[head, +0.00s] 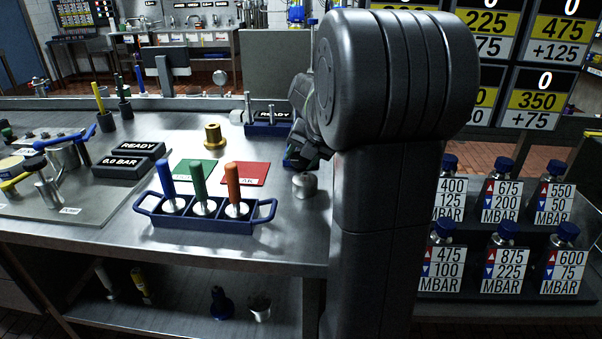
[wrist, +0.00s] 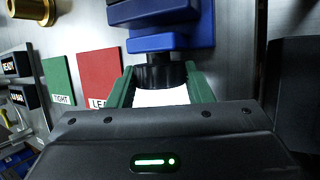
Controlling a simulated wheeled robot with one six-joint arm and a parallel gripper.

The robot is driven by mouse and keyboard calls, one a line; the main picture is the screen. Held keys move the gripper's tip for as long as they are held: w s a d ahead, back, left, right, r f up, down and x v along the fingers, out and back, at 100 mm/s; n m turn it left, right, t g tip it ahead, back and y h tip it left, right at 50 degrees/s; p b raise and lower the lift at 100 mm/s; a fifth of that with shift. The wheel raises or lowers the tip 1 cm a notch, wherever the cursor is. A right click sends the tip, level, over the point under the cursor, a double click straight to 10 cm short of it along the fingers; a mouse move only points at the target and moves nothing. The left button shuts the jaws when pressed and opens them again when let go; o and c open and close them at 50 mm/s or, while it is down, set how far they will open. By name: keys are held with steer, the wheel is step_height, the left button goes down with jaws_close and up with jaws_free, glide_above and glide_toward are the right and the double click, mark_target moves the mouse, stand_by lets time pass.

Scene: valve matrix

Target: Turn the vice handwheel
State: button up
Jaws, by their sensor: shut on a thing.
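The blue vice (wrist: 172,38) shows at the top of the wrist view, with its black ribbed handwheel (wrist: 160,76) facing my gripper. My gripper (wrist: 160,88) has its green fingers on either side of the handwheel and is shut on it. A white surface shows between the fingers below the wheel. In the head view my gripper (head: 308,150) is at the right part of the bench, partly behind my arm. The handwheel is hidden there.
A blue rack (head: 205,225) with blue, green and orange handled tools stands at the front. A green card (head: 194,170) and a red card (head: 245,174) lie behind it. A metal knob-like part (head: 304,185) stands close to my gripper. A brass fitting (head: 213,137) stands farther back.

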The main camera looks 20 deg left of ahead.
steer(key=shift+y+b, duration=0.5)
steer(key=shift+b, duration=1.6)
steer(key=o, duration=1)
steer(key=h+p, duration=0.1)
steer(key=p, duration=0.4)
steer(key=shift+r+p, duration=0.3)
steer(key=shift+p, duration=0.05)
steer(key=h+p, duration=0.3)
steer(key=p, duration=1.9)
steer(key=shift+a+n+p, duration=0.15)
steer(key=shift+n+p, duration=0.25)
steer(key=shift+f+t+h+p, duration=0.15)
steer(key=shift+t+h+p, duration=0.15)
steer(key=shift+p, duration=0.4)
steer(key=shift+f, duration=0.15)
